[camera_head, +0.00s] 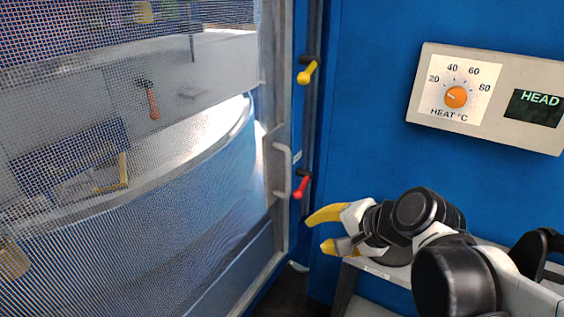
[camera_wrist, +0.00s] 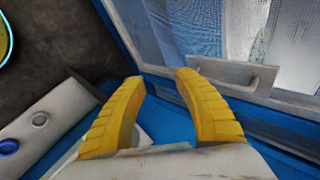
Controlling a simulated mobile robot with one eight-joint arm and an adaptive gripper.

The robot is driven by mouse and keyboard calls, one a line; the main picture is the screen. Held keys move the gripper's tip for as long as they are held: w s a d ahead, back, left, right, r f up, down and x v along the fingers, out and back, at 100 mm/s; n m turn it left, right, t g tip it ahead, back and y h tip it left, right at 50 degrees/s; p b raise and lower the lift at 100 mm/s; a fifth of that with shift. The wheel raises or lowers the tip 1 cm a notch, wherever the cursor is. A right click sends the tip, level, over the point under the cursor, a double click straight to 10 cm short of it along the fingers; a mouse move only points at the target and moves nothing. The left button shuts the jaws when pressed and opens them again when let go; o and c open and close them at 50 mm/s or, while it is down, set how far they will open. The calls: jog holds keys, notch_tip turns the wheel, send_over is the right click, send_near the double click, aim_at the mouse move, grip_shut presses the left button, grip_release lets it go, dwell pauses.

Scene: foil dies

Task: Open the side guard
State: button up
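The side guard (camera_head: 150,200) is a mesh panel in a grey metal frame, filling the left of the head view. It appears closed against the blue machine body. A grey D-shaped handle (camera_head: 287,170) stands on its right frame post, and also shows in the wrist view (camera_wrist: 232,84). A yellow lever (camera_head: 307,73) sits on the post above the handle, and a red lever (camera_head: 301,187) sits just right of the handle's lower end. My gripper (camera_head: 325,230) is open and empty, to the lower right of the red lever and apart from it. It also shows in the wrist view (camera_wrist: 160,75).
A control panel (camera_head: 490,97) with an orange dial and a display reading HEAD is on the blue wall at right. A grey shelf (camera_head: 375,268) lies under my arm. Tools, including a red-handled one (camera_head: 152,102), show behind the mesh.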

jog(key=w+r+m+t+y+b, duration=0.1)
jog(key=w+m+y, duration=0.1)
jog(key=w+m, duration=0.3)
jog(key=w+r+m+t+y, duration=0.1)
jog(key=w+m+t+y, duration=0.15)
jog(key=w+m, duration=0.25)
jog(key=m+t+y, duration=0.2)
jog(key=m+y, duration=0.1)
jog(key=m, duration=0.4)
send_near(290, 161)
jog(key=shift+h, duration=0.25)
jog(key=b+x, duration=0.3)
jog(key=x, duration=0.8)
jog(key=shift+r, duration=0.1)
grip_shut()
